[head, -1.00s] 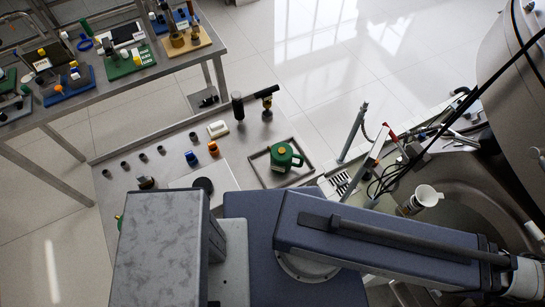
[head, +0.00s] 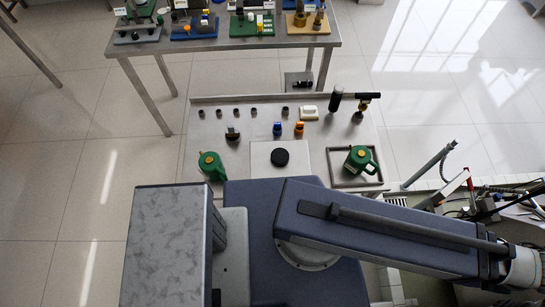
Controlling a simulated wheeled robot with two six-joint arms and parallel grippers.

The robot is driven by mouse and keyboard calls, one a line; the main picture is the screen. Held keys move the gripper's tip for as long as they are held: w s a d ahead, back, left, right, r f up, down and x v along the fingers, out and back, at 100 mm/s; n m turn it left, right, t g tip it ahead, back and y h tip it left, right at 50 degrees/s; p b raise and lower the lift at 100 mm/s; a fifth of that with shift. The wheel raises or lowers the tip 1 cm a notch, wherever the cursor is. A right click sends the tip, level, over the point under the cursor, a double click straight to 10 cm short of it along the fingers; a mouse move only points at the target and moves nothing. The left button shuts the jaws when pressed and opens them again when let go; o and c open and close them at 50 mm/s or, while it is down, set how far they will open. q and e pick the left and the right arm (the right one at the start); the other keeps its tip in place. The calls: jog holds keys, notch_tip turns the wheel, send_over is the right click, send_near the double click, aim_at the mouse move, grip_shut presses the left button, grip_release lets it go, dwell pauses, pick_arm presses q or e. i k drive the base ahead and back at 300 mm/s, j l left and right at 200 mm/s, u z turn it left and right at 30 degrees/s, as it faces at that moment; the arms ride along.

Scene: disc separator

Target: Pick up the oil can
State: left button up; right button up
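Two green cans with yellow-orange tops stand on the steel bench (head: 240,151). One green can (head: 212,167) is at the bench's front left, beside my arm's housing. The other green can (head: 361,160) stands inside a square grey frame tray (head: 334,181) at the front right. The frames do not show clearly which one is the oil can. Neither of my grippers is in view. Only large blue and grey parts of my own body show in the foreground, and they cover the bench's front edge.
A black disc (head: 280,157) lies on a pale plate (head: 301,165) between the cans. Blue (head: 277,128) and orange (head: 299,129) pieces, a white block (head: 308,113) and several small dark rings are behind. A dark upright cylinder (head: 335,99) stands at the back right. Another table (head: 222,43) is beyond.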

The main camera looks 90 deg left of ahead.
aim_at(212, 168)
jog(key=k+u, duration=0.15)
jog(key=u, duration=0.35)
jog(key=k+u, duration=0.1)
jog(key=u, duration=0.4)
jog(key=k+j+u, duration=0.1)
jog(key=u, duration=0.4)
jog(key=k+j+u, duration=0.1)
jog(key=u, duration=0.35)
jog(key=j+u, duration=0.25)
jog(key=u, duration=0.25)
jog(key=k+j+u, duration=0.1)
jog(key=u, duration=0.4)
jog(key=j, duration=0.1)
